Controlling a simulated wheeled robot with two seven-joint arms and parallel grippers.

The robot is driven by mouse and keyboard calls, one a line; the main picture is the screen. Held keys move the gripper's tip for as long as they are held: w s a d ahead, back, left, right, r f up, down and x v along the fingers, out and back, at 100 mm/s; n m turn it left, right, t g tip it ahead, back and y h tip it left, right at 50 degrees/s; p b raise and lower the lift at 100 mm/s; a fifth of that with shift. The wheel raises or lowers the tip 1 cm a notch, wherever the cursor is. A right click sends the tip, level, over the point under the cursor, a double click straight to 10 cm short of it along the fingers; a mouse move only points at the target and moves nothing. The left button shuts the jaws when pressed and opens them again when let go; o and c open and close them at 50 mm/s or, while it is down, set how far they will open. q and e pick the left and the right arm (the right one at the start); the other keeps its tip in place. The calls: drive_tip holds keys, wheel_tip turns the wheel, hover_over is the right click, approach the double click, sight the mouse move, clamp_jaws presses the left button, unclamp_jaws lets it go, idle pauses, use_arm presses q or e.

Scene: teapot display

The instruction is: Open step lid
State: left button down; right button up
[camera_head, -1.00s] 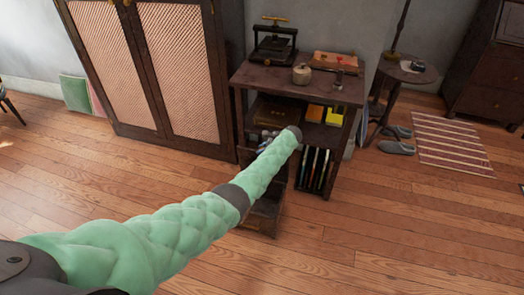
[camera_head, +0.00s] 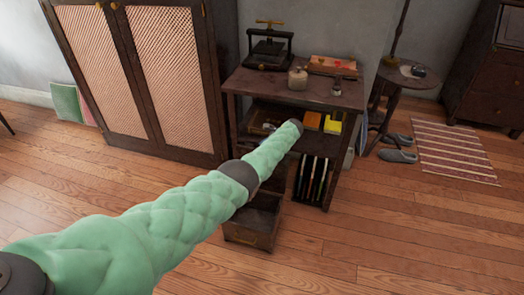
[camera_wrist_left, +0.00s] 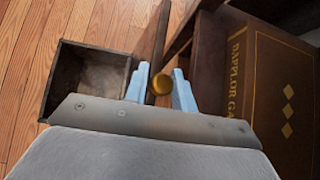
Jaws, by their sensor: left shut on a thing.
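My left gripper (camera_wrist_left: 160,88) is shut on a round gold knob (camera_wrist_left: 161,84), its pale blue fingers on either side. The knob sits on a thin dark wooden lid (camera_wrist_left: 161,35), seen nearly edge-on in the left wrist view, so it appears raised. Left of it is an open dark wooden box (camera_wrist_left: 52,85), its bare inside visible. In the head view the step box (camera_head: 250,238) stands on the floor below the shelf, partly behind my green left arm. That arm hides the gripper and knob there. My right gripper is not in view.
A dark shelf table (camera_head: 350,92) holds a press (camera_head: 270,48), a jar (camera_head: 298,78) and books. A tall cabinet (camera_head: 220,120) stands left. The floor in front is open.

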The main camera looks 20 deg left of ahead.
use_arm(q)
drive_tip(key=shift+w+f, duration=0.1)
drive_tip(key=shift+w, duration=0.2)
drive_tip(key=c, duration=1.3)
unclamp_jaws()
drive_tip(key=shift+o, duration=0.2)
drive_tip(key=shift+p+v, duration=0.9)
drive_tip(key=shift+v, duration=2.95)
drive_tip(key=shift+d, duration=0.1)
